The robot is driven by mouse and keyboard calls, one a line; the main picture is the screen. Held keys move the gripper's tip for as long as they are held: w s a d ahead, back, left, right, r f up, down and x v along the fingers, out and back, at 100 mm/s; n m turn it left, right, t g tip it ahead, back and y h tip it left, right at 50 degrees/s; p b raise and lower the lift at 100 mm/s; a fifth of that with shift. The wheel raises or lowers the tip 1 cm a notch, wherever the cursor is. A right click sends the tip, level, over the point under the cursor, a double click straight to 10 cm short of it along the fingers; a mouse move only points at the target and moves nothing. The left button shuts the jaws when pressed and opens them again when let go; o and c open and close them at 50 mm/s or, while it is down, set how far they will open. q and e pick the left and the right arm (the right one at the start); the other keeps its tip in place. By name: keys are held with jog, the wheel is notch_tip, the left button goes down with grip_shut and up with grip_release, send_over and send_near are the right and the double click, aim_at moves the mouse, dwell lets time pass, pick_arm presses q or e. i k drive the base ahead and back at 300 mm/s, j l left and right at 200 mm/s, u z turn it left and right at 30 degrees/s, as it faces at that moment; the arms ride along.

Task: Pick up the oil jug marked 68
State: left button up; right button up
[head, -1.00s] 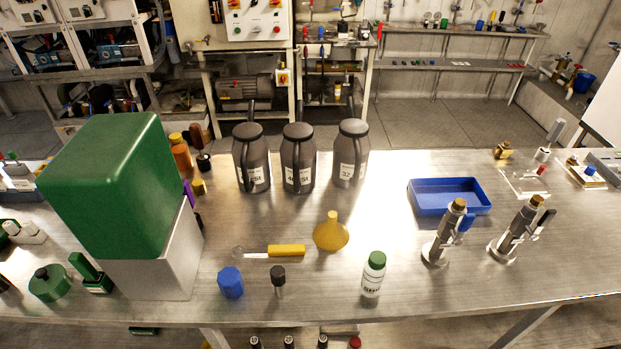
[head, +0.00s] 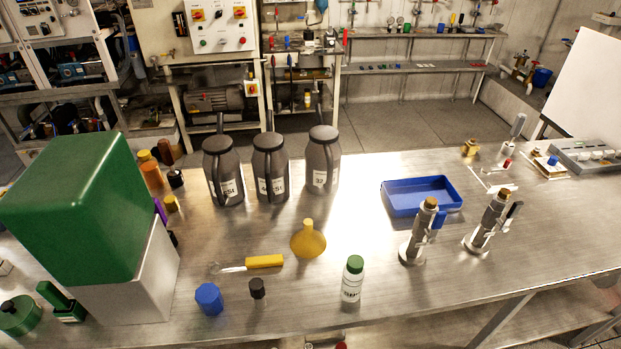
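Three dark grey oil jugs with white labels stand upright in a row on the metal bench (head: 380,260). The left jug (head: 223,165) has a label partly covered by its handle, ending in what looks like "SI". The middle jug (head: 270,160) has a label also partly covered by its handle, perhaps starting with 4. The right jug (head: 322,158) has a label that reads 32. I cannot read 68 on any of them. Neither of my grippers is in view.
A green-topped box (head: 75,210) stands at the left. A yellow funnel (head: 308,240), yellow-handled tool (head: 264,261), blue cap (head: 209,298) and green-capped bottle (head: 353,280) lie or stand in front of the jugs. A blue tray (head: 420,211) and two metal devices (head: 417,235) are at the right.

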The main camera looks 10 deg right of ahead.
aim_at(223, 166)
jog(key=i+j+z, duration=0.15)
jog(key=j+z, duration=0.2)
jog(key=j, duration=0.35)
jog(key=j+z, duration=0.4)
jog(key=j, duration=0.35)
jog(key=i, duration=0.05)
